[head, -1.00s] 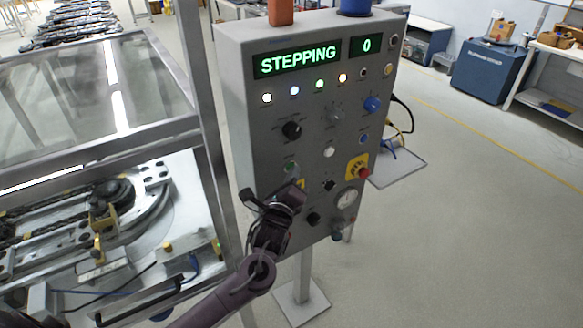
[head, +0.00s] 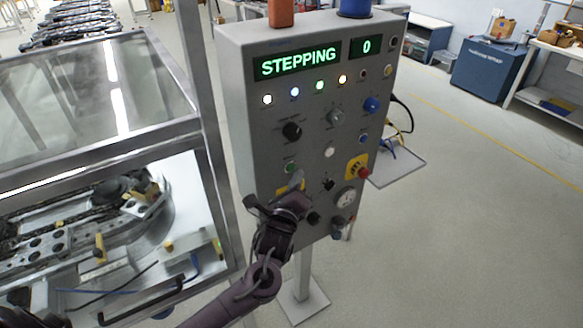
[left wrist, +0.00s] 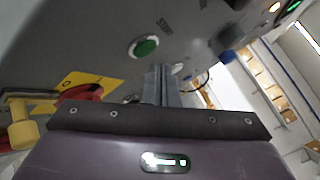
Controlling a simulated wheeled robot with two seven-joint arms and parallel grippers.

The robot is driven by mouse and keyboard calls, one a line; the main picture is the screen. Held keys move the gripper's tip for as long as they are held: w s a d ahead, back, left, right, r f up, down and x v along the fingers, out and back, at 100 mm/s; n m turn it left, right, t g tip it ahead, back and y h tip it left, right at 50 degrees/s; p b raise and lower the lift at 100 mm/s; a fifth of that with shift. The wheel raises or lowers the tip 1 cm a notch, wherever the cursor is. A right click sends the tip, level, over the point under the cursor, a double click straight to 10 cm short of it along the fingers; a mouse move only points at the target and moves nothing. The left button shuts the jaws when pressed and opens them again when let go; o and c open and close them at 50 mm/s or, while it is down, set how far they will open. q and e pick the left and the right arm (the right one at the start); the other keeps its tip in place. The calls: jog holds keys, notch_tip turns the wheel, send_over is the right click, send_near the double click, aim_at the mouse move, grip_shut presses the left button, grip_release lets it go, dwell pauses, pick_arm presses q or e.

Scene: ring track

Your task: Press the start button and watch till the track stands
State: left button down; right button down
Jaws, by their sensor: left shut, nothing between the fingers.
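The grey control panel (head: 262,125) stands upright in the middle of the head view. Its green display (head: 297,60) reads STEPPING, and a smaller display (head: 367,45) reads 0. A green button (head: 291,168) sits on the panel's lower left; it also shows in the left wrist view (left wrist: 144,47). My left gripper (head: 297,180) is shut and empty, just below and right of that button in the head view. Whether it touches the panel I cannot tell. The ring track (head: 60,240) lies inside the glazed enclosure at left, partly hidden by its frame. My right gripper is not in view.
The enclosure's metal post (head: 205,120) stands left of the panel. The floor at right is open.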

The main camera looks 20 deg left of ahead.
pick_arm(q)
jog(key=s+d+p, duration=0.1)
jog(key=d, duration=0.1)
jog(key=s+d+p, duration=0.1)
jog(key=s+d, duration=0.1)
jog(key=shift+a, duration=0.1)
dwell(0.8)
jog(key=s+a+f+n+g+b, duration=0.25)
jog(key=s+f+n, duration=0.2)
jog(key=f, duration=0.95)
jog(key=s+a+f+n+g+b, duration=0.1)
jog(key=s+f+n+g, duration=0.3)
jog(key=f, duration=0.9)
jog(key=s+a+f+n+g+b, duration=0.25)
jog(key=s+f, duration=0.35)
jog(key=f, duration=0.8)
jog(key=s+f+n+g, duration=0.3)
jog(key=s+f, duration=0.4)
jog(key=s, duration=0.4)
jog(key=s+f+n+g+h+b, duration=0.1)
jog(key=s+f+n+g, duration=0.1)
jog(key=s+f+n, duration=0.2)
jog(key=s+f+n+g+h+b, duration=0.1)
jog(key=s+f+n+g, duration=0.2)
jog(key=s+f, duration=0.7)
jog(key=s+n, duration=0.1)
jog(key=s, duration=0.7)
jog(key=shift+a+n+g, duration=0.2)
jog(key=shift+n+g, duration=0.1)
